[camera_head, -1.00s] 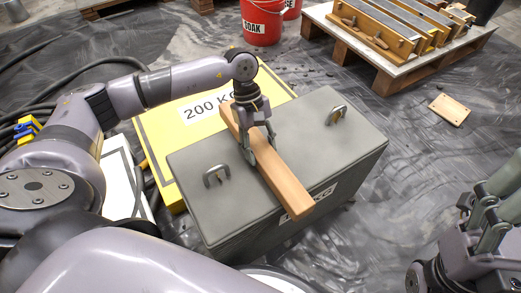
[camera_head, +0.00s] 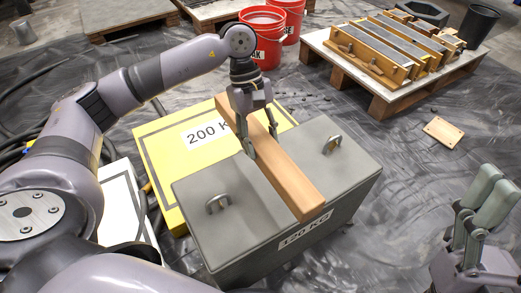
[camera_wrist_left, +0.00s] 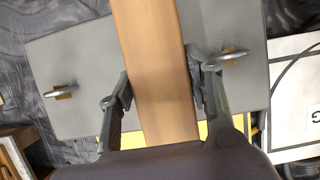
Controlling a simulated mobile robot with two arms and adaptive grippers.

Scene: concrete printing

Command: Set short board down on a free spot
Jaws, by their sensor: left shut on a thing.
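The short board (camera_head: 285,172) is a plain wooden bar. It lies lengthwise over the grey 120 KG block (camera_head: 222,232), its near end at the block's front edge. My left gripper (camera_head: 262,145) is shut on the board near its far half, fingers on both sides. In the left wrist view the board (camera_wrist_left: 158,75) runs between the fingers (camera_wrist_left: 160,90). I cannot tell whether the board touches the block top or hangs just above it. My right gripper (camera_head: 474,215) is at the lower right, away from the board; its finger gap is unclear.
The yellow 200 KG block (camera_head: 160,158) stands behind the grey one. Two metal handles (camera_head: 218,203) (camera_head: 331,144) rise from the grey top. A pallet with moulds (camera_head: 375,88), red buckets (camera_head: 262,35) and a small wooden plate (camera_head: 443,132) lie beyond.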

